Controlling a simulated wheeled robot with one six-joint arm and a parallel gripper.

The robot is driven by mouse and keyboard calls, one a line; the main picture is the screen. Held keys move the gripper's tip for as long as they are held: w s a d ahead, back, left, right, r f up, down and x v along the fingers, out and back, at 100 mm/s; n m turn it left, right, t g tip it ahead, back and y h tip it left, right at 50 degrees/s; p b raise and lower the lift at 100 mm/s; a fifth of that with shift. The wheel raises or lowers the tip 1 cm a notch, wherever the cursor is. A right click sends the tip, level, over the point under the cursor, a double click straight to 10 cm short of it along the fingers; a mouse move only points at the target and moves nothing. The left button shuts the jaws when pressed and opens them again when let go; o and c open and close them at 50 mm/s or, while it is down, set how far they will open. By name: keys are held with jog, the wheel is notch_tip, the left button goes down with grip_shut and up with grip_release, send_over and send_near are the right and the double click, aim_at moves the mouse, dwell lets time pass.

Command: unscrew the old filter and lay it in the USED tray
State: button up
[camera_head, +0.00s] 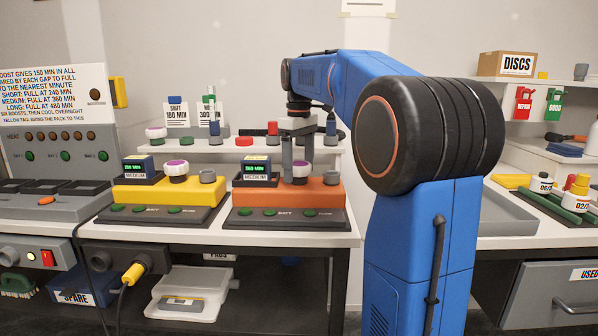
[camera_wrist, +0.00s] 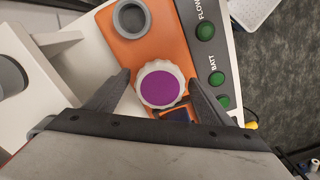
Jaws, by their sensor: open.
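A white ribbed round filter with a purple top (camera_wrist: 159,83) sits on the orange unit (camera_head: 325,193); in the head view it is partly hidden behind a finger. My gripper (camera_head: 294,152) is open and pointing down over it. In the wrist view its fingers stand on either side of the filter, with a small gap visible on both sides. A USED label (camera_head: 585,273) is on the grey drawer front (camera_head: 545,295) at the lower right. The drawer looks closed and its inside is hidden.
A yellow unit (camera_head: 150,193) with a similar purple-topped filter (camera_head: 176,168) stands to the left. A shelf (camera_head: 235,146) with small bottles and caps runs close behind. An empty grey tray (camera_head: 505,215) lies on the right bench, partly behind my arm.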

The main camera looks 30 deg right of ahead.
jog(key=m, duration=0.7)
jog(key=shift+m, duration=0.4)
jog(key=m, duration=0.7)
jog(key=shift+c, duration=0.5)
